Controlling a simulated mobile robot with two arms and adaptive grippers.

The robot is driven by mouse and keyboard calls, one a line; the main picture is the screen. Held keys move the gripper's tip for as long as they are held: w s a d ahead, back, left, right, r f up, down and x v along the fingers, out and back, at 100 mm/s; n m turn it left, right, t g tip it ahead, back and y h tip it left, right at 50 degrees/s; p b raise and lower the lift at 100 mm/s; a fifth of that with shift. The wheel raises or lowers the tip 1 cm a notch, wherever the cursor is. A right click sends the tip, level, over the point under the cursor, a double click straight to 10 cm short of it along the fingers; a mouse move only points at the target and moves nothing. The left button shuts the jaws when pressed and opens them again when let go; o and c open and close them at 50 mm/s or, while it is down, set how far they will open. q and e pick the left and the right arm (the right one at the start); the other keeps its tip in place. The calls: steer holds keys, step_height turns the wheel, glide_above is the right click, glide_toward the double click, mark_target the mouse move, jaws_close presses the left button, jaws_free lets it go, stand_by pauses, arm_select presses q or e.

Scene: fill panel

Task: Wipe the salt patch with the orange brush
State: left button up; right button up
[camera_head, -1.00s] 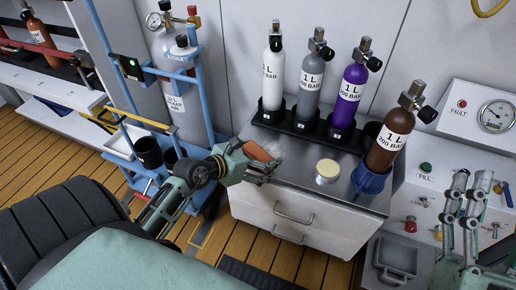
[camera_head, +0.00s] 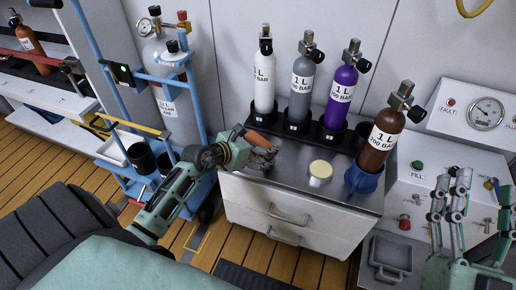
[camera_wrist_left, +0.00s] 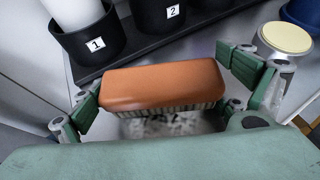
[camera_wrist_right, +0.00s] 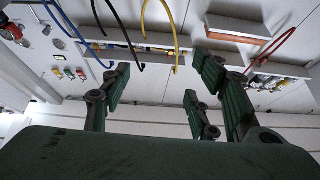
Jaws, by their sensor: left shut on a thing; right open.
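The orange brush (camera_wrist_left: 163,83) is between the fingers of my left gripper (camera_wrist_left: 160,100), which is shut on it.
A black rack (camera_head: 334,142) with white, grey and purple cylinders stands behind the brush. A pale yellow-topped round tin (camera_head: 320,172) and a brown cylinder (camera_head: 382,140) in a blue holder (camera_head: 362,181) stand to the right. A blue trolley (camera_head: 190,92) is close on the left.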

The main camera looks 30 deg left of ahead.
arm_select(q)
steer(key=shift+w+a, duration=0.2)
steer(key=shift+w, duration=0.6)
steer(key=shift+w+a, duration=0.2)
steer(key=shift+w, duration=0.55)
steer(key=shift+w+a, duration=0.15)
steer(key=shift+w, duration=0.7)
arm_select(e)
steer(key=shift+s+r+t, duration=0.45)
steer(key=shift+r+t, duration=0.05)
steer(key=shift+r, duration=0.3)
